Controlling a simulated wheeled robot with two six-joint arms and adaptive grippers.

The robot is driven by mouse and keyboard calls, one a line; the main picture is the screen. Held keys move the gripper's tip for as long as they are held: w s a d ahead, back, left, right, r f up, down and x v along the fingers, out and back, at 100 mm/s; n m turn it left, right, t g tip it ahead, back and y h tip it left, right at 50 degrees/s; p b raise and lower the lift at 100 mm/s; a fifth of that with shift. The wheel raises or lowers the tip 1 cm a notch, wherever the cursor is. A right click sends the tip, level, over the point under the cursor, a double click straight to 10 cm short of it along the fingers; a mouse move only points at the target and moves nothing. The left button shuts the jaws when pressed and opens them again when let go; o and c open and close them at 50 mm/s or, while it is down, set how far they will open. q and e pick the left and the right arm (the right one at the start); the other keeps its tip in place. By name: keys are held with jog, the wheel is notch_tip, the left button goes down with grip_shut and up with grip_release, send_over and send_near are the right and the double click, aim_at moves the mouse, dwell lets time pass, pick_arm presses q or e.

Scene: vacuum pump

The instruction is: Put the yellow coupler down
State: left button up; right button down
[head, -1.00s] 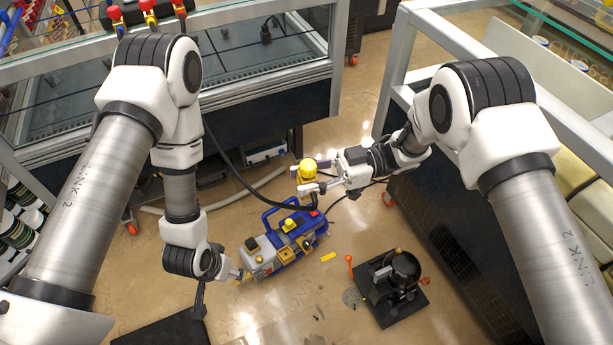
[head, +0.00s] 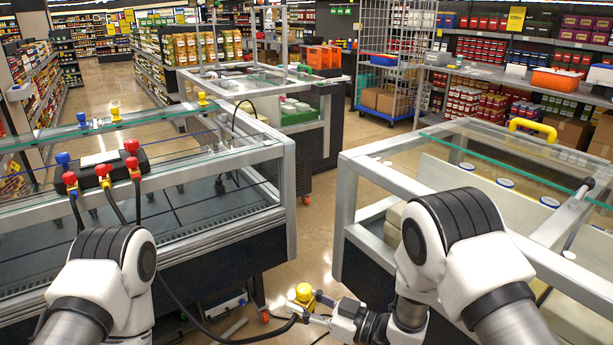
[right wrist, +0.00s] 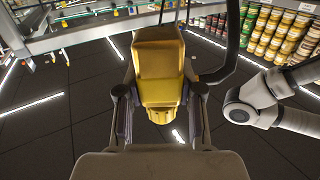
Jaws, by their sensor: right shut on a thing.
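The yellow coupler (head: 304,294) is held in my right gripper (head: 309,313), low in the middle of the head view, over the open floor between the cases. A dark hose passes close to it, and I cannot tell whether they are joined. In the right wrist view the yellow coupler (right wrist: 158,72) fills the space between the two fingers of my right gripper (right wrist: 160,103). The fingers are shut on its sides. My left gripper is out of view; only the upper part of that arm shows.
A glass-topped display case (head: 275,150) stands at the left, with a gauge manifold (head: 100,176) and yellow fittings (head: 116,113) on its top. Another case (head: 350,185) stands at the right, with a yellow handle (head: 532,130) on it. The floor (head: 315,240) between them looks clear.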

jog(key=w+d+f+m+t+h, duration=0.1)
jog(key=d+f+m+t+h, duration=0.1)
jog(key=d+m+t+h, duration=0.55)
jog(key=w+d+f+m+t+h, duration=0.15)
jog(key=d+m+h, duration=0.5)
jog(key=d, duration=0.65)
jog(key=s, duration=0.1)
jog(key=s+r+n+h, duration=0.1)
jog(key=s, duration=0.1)
jog(key=s+r+h, duration=0.1)
jog(key=shift+s+t, duration=0.15)
jog(key=shift+t, duration=0.25)
jog(key=shift+f, duration=0.1)
